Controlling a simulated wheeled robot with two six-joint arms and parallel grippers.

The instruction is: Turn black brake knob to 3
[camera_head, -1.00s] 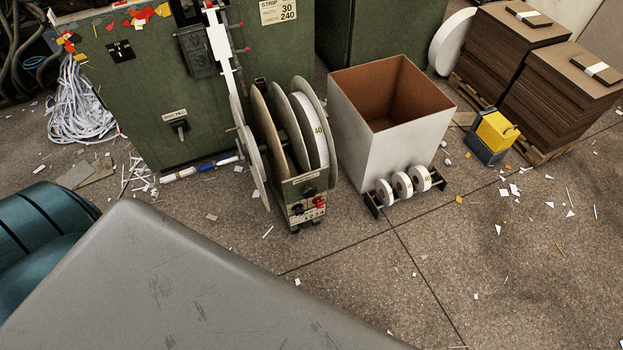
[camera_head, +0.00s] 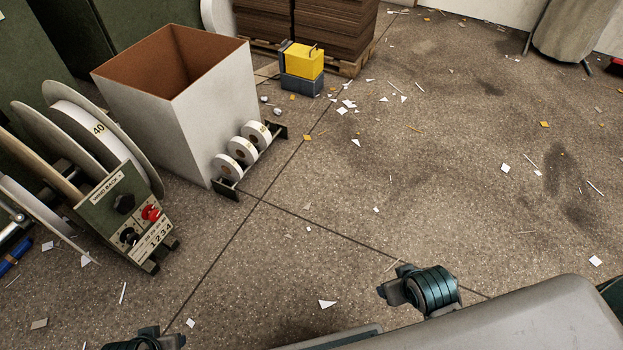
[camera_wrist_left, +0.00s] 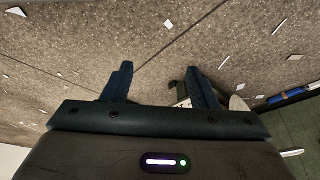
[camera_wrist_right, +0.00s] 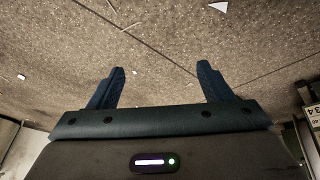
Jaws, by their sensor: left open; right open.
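The control panel (camera_head: 112,215) of the reel stand is at the left of the head view. It has an upper black knob (camera_head: 124,204), a lower black knob (camera_head: 130,236) and a red knob (camera_head: 151,213). A white plate below reads 1 2 3 4. I cannot tell which setting either black knob is at. My left gripper (camera_wrist_left: 160,68) is open and empty over the floor; part of the stand shows behind its right finger. My right gripper (camera_wrist_right: 162,68) is open and empty over the floor; the panel's edge shows at the far right of that view.
A white bin (camera_head: 185,125) stands behind the panel, with small tape rolls (camera_head: 241,152) on a rack before it. A yellow and grey box (camera_head: 303,68) and brown board stacks (camera_head: 335,25) stand behind.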

